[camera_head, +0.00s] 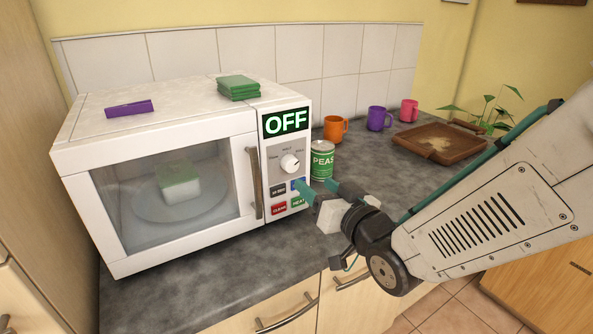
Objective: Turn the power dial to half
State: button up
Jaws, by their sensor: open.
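The power dial (290,162) is a round white knob on the grey control panel of the white microwave (160,165). Small labels sit to its left, above and to its right; they are too small to read surely. A dark mark on the knob appears to lie toward its right side. My gripper (315,187), with teal fingers, is open and empty below and right of the dial. Its left finger overlaps the buttons in the picture; I cannot tell whether it touches them. The green display (286,122) reads OFF.
A green PEAS can (322,161) stands close to the microwave's right side, just behind my gripper. Orange (335,129), purple (377,119) and pink (409,110) mugs and a brown tray (440,150) are farther right. The door handle (254,182) is left of the panel.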

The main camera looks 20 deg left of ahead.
aim_at(292, 168)
jog(key=shift+y, duration=0.4)
jog(key=x, duration=0.8)
jog(key=shift+s+a, duration=0.3)
jog(key=c, duration=1)
